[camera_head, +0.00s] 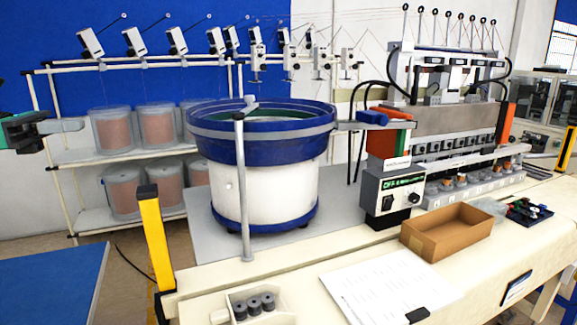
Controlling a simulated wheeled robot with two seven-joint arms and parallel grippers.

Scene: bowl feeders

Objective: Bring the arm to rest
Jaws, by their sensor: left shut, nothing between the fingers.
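My left gripper (72,125) reaches in from the left edge in the head view. It is dark with a green patch and has pale grey fingers, which are shut with nothing between them. It is in the air in front of the shelf rack, left of the blue and white bowl feeder (262,185), and touches nothing that I can see. Most of the left arm is out of the picture. My right gripper is not in view.
A yellow post (155,240) stands at the bench's left corner. A blue-topped table (50,283) is at lower left. An open cardboard box (447,232), papers (385,287) and a small tray of dark cylinders (250,304) lie on the bench. A control box (391,192) stands right of the feeder.

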